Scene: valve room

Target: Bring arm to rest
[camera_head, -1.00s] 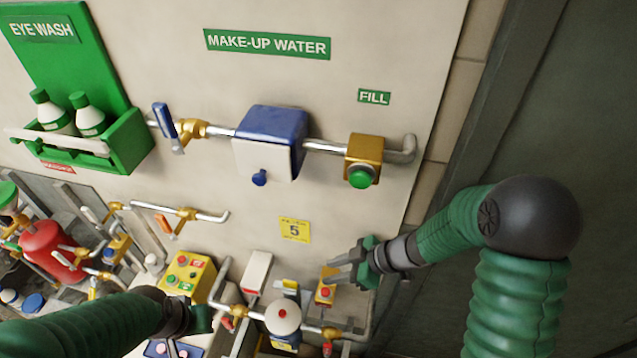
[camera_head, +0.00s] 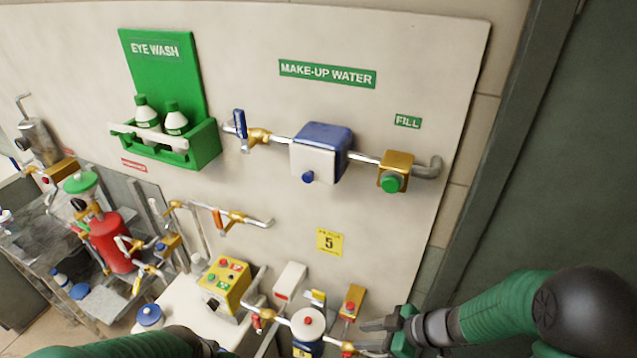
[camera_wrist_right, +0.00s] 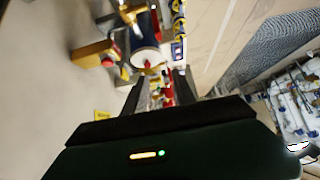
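My right arm comes in from the lower right in the head view. My right gripper (camera_head: 372,338) is in front of the lower pipework, near a gold box with a red button (camera_head: 351,302). In the right wrist view, the two fingers of my right gripper (camera_wrist_right: 160,92) stand apart with a gap between them and nothing held. My left arm shows as a green sleeve at the bottom left of the head view. The left gripper end is at the bottom edge, mostly cut off, and its fingers cannot be made out.
A wall panel carries a blue and white box (camera_head: 318,155), a gold fill valve with a green button (camera_head: 393,175), and an eye wash station (camera_head: 180,140). Below are a yellow button box (camera_head: 225,285), a white-capped unit (camera_head: 308,322) and a red tank (camera_head: 112,243). A dark door is right.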

